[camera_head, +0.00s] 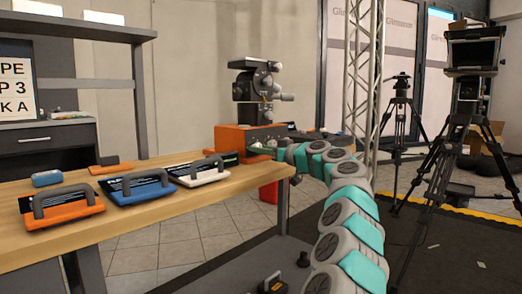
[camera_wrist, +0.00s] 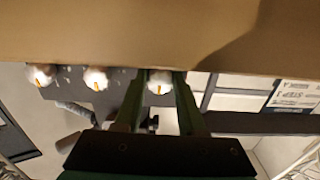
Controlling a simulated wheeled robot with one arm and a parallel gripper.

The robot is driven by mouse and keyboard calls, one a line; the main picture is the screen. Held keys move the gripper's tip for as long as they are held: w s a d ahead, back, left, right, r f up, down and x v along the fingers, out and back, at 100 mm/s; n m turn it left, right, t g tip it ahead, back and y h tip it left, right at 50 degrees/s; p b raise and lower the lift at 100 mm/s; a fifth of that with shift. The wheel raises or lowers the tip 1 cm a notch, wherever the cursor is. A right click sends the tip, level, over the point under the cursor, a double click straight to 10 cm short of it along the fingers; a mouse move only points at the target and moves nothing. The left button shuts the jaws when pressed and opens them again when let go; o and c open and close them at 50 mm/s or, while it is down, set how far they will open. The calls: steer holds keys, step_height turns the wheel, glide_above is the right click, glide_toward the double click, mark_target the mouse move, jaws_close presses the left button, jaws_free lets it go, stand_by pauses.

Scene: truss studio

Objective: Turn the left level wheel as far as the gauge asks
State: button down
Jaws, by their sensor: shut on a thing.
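An orange box (camera_head: 240,138) stands at the far end of the wooden bench, with small pale knobs on its front edge in the head view. In the wrist view three white wheels with orange pointer marks sit in a row: one at the left (camera_wrist: 40,75), one in the middle (camera_wrist: 95,78) and one at the right (camera_wrist: 159,88). My gripper (camera_wrist: 160,77) is shut on the rightmost of these, one finger on each side. Its orange mark points roughly straight down in the picture. My gripper (camera_head: 276,149) is small in the head view. I cannot make out a gauge reading.
A black camera-like device (camera_head: 257,88) rises above the orange box. Orange, blue and white handled cases (camera_head: 140,187) lie along the wooden bench (camera_head: 125,222). A metal truss (camera_head: 364,70) and tripods (camera_head: 440,150) stand to the right. A red bin (camera_head: 268,192) is under the bench.

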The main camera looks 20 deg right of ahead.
steer(key=m, duration=0.1)
steer(key=m+p, duration=0.1)
steer(key=m, duration=0.2)
steer(key=shift+r+m+p, duration=0.25)
steer(key=shift+m+p, duration=0.05)
steer(key=shift+p, duration=0.05)
steer(key=shift+f+m+p, duration=0.1)
steer(key=shift+m+p, duration=0.85)
steer(key=shift+m, duration=0.95)
steer(key=c, duration=0.5)
jaws_free()
steer(key=shift+s+f, duration=0.1)
steer(key=shift+s, duration=0.1)
steer(key=shift+b+v, duration=0.3)
steer(key=shift+v, duration=3.5)
